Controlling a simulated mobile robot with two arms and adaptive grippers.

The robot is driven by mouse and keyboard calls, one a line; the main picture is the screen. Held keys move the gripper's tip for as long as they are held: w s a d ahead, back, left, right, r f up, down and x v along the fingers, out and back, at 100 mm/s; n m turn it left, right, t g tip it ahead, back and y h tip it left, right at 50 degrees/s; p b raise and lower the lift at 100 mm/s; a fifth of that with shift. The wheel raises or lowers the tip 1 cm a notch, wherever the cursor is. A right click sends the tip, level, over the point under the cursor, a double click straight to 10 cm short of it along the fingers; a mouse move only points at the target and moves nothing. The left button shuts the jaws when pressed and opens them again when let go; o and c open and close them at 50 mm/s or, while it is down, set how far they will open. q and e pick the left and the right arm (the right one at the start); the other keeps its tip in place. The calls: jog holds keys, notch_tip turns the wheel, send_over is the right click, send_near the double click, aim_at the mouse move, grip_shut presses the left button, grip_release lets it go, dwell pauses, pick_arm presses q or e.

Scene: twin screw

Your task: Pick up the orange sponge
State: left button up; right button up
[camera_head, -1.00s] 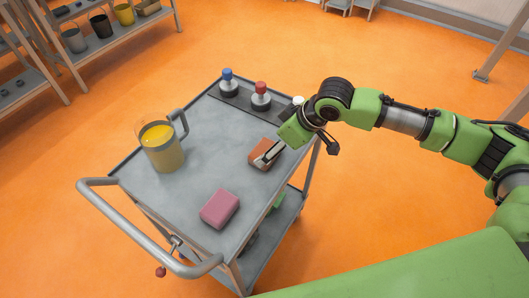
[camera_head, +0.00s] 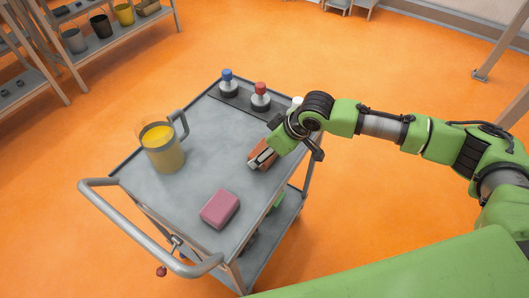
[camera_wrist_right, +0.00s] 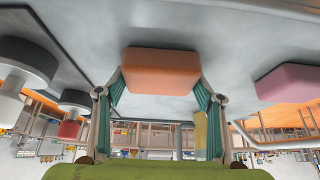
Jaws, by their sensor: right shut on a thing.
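The orange sponge (camera_head: 257,147) is at the right side of the grey cart top (camera_head: 205,140). My right gripper (camera_head: 262,158) reaches it from the right. In the right wrist view the sponge (camera_wrist_right: 160,72) sits between the two fingers of my right gripper (camera_wrist_right: 160,92), one finger against each side. The gripper is shut on it. In the head view the gripper covers part of the sponge, and I cannot tell whether it touches the cart top. My left gripper is out of view.
A pink sponge (camera_head: 220,208) lies near the cart's front edge. A jug of yellow liquid (camera_head: 163,150) stands at the left. Blue-topped (camera_head: 228,82) and red-topped (camera_head: 261,96) knobbed objects stand at the back, with a white-topped one (camera_head: 297,102) partly hidden. The cart's middle is clear.

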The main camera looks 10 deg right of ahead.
jog(key=shift+r, duration=0.1)
jog(key=shift+r, duration=0.25)
notch_tip(320, 180, up, 2)
jog(key=shift+r+b, duration=0.1)
jog(key=shift+b, duration=0.25)
jog(key=s+d+r, duration=0.2)
jog(key=s+r, duration=0.3)
jog(key=s, duration=0.1)
jog(key=s+d+r, duration=0.3)
jog(key=s+r, duration=0.2)
jog(key=s, duration=0.2)
jog(key=shift+d+b, duration=0.3)
jog(key=shift+b, duration=0.15)
